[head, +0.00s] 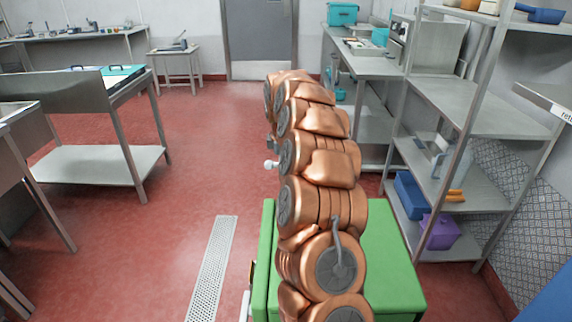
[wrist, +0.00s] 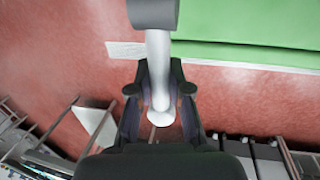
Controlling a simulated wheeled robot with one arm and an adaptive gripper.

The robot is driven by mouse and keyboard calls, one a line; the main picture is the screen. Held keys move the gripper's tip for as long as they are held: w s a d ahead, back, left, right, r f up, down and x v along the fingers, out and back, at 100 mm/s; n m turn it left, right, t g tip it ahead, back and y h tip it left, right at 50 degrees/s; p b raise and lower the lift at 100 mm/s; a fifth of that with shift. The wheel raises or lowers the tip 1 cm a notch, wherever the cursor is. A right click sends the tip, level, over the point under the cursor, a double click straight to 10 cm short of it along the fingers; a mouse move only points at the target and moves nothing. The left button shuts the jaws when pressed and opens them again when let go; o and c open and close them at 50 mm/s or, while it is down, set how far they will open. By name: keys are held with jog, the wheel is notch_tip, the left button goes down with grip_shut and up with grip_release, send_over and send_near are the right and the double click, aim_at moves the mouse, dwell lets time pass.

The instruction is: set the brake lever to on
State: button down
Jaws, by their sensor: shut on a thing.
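In the wrist view, the brake lever (wrist: 157,55) is a pale grey-white rod with a rounded, flared lower end. Its upper end meets a dark grey block (wrist: 152,13) at the top edge. My gripper (wrist: 160,90) has its two dark fingers on either side of the rod, closed on it near its lower end. In the head view my copper arm fills the middle, and I cannot make out the gripper's fingers there. A small white knob (head: 270,164) shows at the arm's left side; I cannot tell whether it belongs to the lever.
A steel shelf rack (head: 470,107) with blue and purple bins stands close on the right. A steel table (head: 95,165) stands at the left. Red floor (head: 200,125) with a drain grate (head: 213,268) lies open between. A green surface (wrist: 255,52) runs beside the lever.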

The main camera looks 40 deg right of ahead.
jog(key=c, duration=1.1)
grip_release()
jog(key=shift+a+r, duration=0.1)
jog(key=shift+r, duration=0.1)
jog(key=r, duration=0.3)
jog(key=s+a+r, duration=0.1)
jog(key=r, duration=0.7)
jog(key=shift+s+a+r, duration=0.15)
jog(key=shift+s+a, duration=0.05)
jog(key=shift+s, duration=0.2)
